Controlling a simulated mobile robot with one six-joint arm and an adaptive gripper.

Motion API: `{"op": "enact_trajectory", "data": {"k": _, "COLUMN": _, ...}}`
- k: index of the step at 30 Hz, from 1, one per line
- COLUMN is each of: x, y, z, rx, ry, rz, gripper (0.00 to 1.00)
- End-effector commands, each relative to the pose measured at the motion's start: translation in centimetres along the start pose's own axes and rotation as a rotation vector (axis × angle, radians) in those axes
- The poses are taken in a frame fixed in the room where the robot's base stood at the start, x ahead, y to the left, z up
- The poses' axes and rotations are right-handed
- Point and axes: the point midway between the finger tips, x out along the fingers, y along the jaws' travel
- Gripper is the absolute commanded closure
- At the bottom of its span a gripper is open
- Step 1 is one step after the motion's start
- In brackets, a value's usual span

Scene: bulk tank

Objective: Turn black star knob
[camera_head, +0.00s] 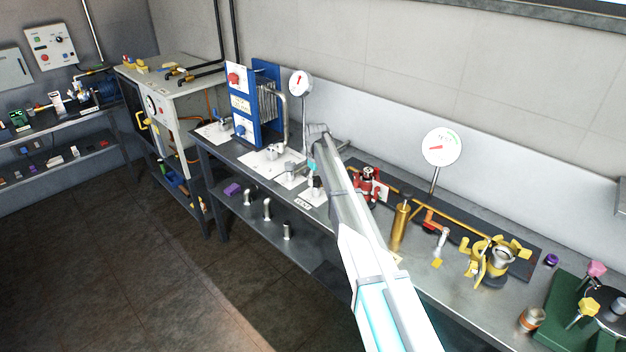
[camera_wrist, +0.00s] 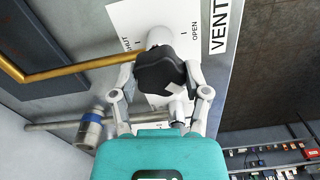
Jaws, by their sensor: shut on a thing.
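The black star knob (camera_wrist: 160,70) is in the upper middle of the wrist view, in front of a light round stem on a white plate (camera_wrist: 185,15). The plate carries the words SHUT on the left and OPEN on the right, with short tick marks. A VENT label (camera_wrist: 217,27) is beside the plate. My gripper (camera_wrist: 161,80) has one finger on each side of the knob and is shut on it. In the head view my gripper (camera_head: 312,172) is above the plate on the bench, and my arm hides part of that area. The knob's exact angle is hard to tell.
A brass pipe (camera_wrist: 75,67) runs left of the knob, and a grey pipe (camera_wrist: 60,124) passes below it. A red valve (camera_head: 369,183) is right of my arm. A blue plate unit (camera_head: 255,108) stands to the left. The floor (camera_head: 120,270) in front is clear.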

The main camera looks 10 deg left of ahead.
Motion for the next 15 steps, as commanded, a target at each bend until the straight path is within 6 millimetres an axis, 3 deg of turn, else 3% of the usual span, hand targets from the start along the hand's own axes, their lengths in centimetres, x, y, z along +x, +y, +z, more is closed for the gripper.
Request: {"op": "enact_trajectory", "data": {"k": 15, "x": -0.04, "y": 0.33, "z": -0.33, "rx": -0.254, "ry": 0.005, "rz": 0.006, "gripper": 0.87}}
